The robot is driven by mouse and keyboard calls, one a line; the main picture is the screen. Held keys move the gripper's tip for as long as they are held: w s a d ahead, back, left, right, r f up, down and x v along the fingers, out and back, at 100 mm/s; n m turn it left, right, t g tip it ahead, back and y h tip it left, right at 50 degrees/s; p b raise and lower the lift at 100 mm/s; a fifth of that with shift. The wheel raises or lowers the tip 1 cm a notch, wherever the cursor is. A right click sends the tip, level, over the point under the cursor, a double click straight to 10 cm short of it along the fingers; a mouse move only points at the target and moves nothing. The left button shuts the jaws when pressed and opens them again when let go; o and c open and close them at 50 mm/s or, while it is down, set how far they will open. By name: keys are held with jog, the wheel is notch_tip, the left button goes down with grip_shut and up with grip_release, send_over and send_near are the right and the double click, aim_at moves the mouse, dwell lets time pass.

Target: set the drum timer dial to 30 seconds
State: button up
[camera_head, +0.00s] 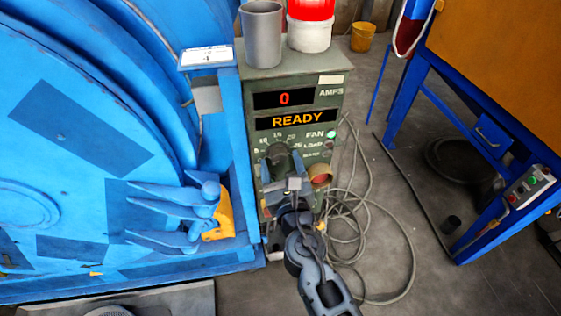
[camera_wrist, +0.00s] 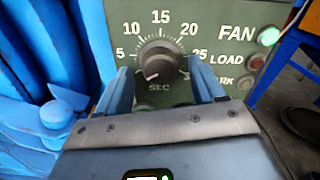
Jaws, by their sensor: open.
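The timer dial (camera_head: 277,155) is a dark round knob on the green control box. In the wrist view the dial (camera_wrist: 159,60) has a scale reading 5, 10, 15, 20 and 25 around it and "SEC" below. A pale mark on the knob's lower edge points down and slightly left. The scale's lower ends are partly hidden by my fingers. My gripper (camera_wrist: 161,73) is open, with one blue finger on each side of the knob; I cannot tell whether they touch it. In the head view my gripper (camera_head: 283,180) covers the dial's lower part.
The box's displays (camera_head: 297,120) read 0 and READY. The green FAN light (camera_wrist: 268,36) is lit, with LOAD and another lamp below. A grey cup (camera_head: 262,35) and red beacon (camera_head: 310,12) stand on top. The blue drum machine (camera_head: 90,130) is close left; cables (camera_head: 375,225) lie right.

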jog(key=shift+w+a, duration=0.15)
jog(key=shift+w, duration=0.5)
jog(key=c, duration=1)
